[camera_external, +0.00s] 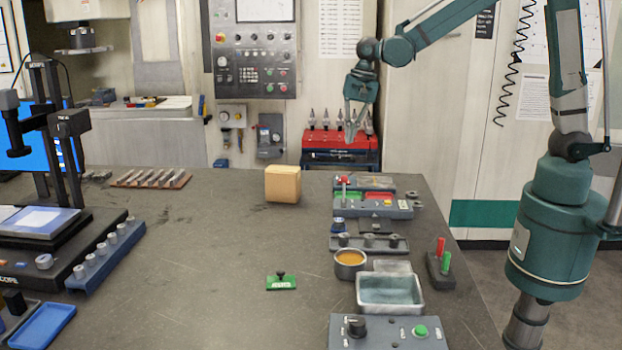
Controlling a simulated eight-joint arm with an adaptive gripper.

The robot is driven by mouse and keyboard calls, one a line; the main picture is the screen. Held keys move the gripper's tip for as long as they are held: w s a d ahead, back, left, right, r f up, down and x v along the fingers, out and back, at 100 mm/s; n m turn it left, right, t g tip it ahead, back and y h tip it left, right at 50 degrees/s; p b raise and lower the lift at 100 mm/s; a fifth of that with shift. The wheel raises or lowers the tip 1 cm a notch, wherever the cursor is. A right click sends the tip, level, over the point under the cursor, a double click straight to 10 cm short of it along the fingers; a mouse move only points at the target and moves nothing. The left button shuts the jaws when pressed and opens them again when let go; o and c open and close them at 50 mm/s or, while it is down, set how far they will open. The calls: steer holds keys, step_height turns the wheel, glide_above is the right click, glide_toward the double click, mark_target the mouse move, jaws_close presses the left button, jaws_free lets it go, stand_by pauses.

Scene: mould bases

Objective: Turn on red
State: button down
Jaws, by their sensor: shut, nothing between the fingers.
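A small black base (438,274) at the table's right edge carries an upright red lever (440,246) and an upright green lever (446,262). A grey box (372,208) near the back right of the table has a red-topped piece (343,181) and small red and green patches by it. These are too small to make out clearly. My gripper (350,138) is shut and empty. It points down, high up in the picture in front of the red tool rack, and touches none of these things.
A control box (385,333) with a black knob and green button stands at the front. A metal tray (390,292), orange-filled bowl (350,262), tan block (283,184) and green piece (281,282) stand on the table. A microscope stand (60,150) is left. The table's middle is mostly clear.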

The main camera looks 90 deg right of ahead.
mark_target(339, 180)
steer(key=shift+w+d+f+m, duration=0.2)
steer(key=shift+w+d+m, duration=0.1)
steer(key=shift+w+d, duration=0.2)
steer(key=shift+f, duration=0.15)
steer(key=shift+w+a+f+p, duration=0.1)
steer(key=shift+w+f+p, duration=0.2)
steer(key=shift+f, duration=1.95)
steer(key=shift+w+d+f+p, duration=0.1)
steer(key=shift+w+f, duration=0.35)
steer(key=shift+f, duration=1.8)
steer(key=shift+w+a+f+p, duration=0.1)
steer(key=shift+w+f+p, duration=0.2)
steer(key=shift+f, duration=1.95)
steer(key=shift+w+f, duration=0.15)
steer(key=shift+w+f+g+b, duration=0.25)
steer(key=shift+f+g+b, duration=0.3)
steer(key=shift+b, duration=0.3)
steer(key=shift+s+r, duration=0.15)
steer(key=shift+r, duration=0.1)
steer(key=shift+s+r, duration=0.25)
steer(key=shift+s, duration=0.45)
